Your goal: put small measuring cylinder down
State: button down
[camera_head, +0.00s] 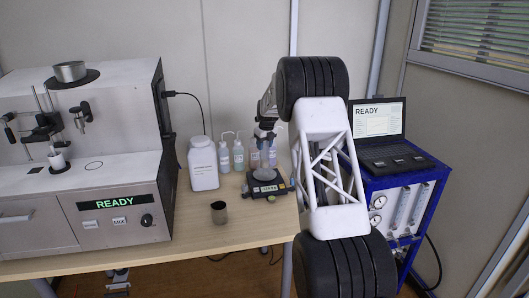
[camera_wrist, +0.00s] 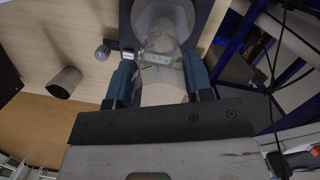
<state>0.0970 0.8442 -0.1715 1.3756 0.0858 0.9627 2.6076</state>
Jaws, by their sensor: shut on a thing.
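The small measuring cylinder (camera_wrist: 160,70) is clear and see-through, between my gripper's two blue-grey fingers in the wrist view. My gripper (camera_wrist: 161,82) is shut on it. In the head view my gripper (camera_head: 265,138) points down over the black balance (camera_head: 266,188) on the wooden table. The cylinder's lower part (camera_head: 265,160) shows faintly below the fingers, over the round pan. The pan (camera_wrist: 188,12) lies beyond the cylinder's far end in the wrist view. I cannot tell whether the cylinder's base touches the pan.
A white bottle (camera_head: 203,164) and several wash bottles (camera_head: 238,154) stand behind. The analyser (camera_head: 110,200) fills the left. A laptop (camera_head: 385,140) sits on a blue cart (camera_head: 376,185) at right. The table's front is clear.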

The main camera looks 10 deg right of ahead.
aim_at(264, 151)
jog(key=shift+f, duration=1.9)
jog(key=c, duration=0.5)
grip_release()
jog(key=shift+s+d+r, duration=0.1)
jog(key=shift+s+r, duration=0.2)
jog(key=shift+r, duration=1.7)
jog(key=shift+s+d+r, duration=0.15)
jog(key=shift+s+r, duration=0.1)
jog(key=shift+r, duration=1.8)
jog(key=shift+s+d+r, duration=0.1)
jog(key=shift+s+r, duration=0.2)
jog(key=shift+r, duration=1.7)
